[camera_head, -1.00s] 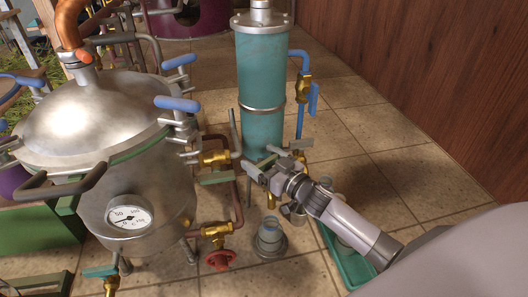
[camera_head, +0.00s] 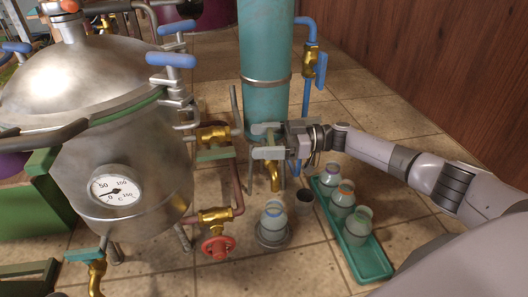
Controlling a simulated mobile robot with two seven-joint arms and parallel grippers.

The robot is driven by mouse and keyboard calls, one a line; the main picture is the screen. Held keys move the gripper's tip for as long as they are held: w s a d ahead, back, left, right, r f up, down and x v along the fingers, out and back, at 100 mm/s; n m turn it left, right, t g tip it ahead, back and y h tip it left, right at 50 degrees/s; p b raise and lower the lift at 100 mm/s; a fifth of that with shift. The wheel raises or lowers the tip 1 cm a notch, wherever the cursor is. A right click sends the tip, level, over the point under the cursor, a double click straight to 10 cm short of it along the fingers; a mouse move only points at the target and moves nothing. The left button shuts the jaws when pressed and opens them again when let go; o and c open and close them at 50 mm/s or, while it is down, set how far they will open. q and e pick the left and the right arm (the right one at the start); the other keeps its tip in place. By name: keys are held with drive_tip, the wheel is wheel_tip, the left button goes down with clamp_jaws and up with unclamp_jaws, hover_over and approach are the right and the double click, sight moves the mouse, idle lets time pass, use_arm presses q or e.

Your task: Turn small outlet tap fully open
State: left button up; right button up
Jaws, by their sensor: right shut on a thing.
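The small outlet tap (camera_head: 274,178) is a brass piece with a downward spout, low on the front of the tall teal cylinder (camera_head: 265,45). My right gripper (camera_head: 268,141) comes in from the right and is shut on the tap's handle, just above the brass spout. The fingers hide most of the handle, so its exact angle is hard to tell. A glass jar (camera_head: 273,218) stands under the spout on a round grey base (camera_head: 272,240). My left gripper is not in view.
A steel still pot (camera_head: 110,170) with a dial stands left. Another brass valve with a red wheel (camera_head: 218,246) is low beside it. A teal tray (camera_head: 372,262) of jars and a small dark cup (camera_head: 304,198) are at right. A blue-handled valve (camera_head: 320,70) is behind.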

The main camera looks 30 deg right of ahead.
use_arm(q)
drive_tip(key=b, duration=0.1)
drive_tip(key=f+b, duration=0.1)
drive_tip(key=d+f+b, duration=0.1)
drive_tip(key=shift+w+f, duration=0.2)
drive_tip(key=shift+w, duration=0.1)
use_arm(e)
drive_tip(key=n+g+y, duration=0.1)
drive_tip(key=n+g, duration=0.1)
drive_tip(key=g, duration=0.1)
drive_tip(key=shift+s+a, duration=0.1)
drive_tip(key=o, duration=0.8)
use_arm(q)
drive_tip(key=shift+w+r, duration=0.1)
use_arm(e)
drive_tip(key=shift+o, duration=0.2)
use_arm(q)
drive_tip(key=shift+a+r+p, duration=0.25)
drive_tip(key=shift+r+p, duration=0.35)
drive_tip(key=shift+p, duration=0.35)
use_arm(e)
wheel_tip(320, 180, up, 20)
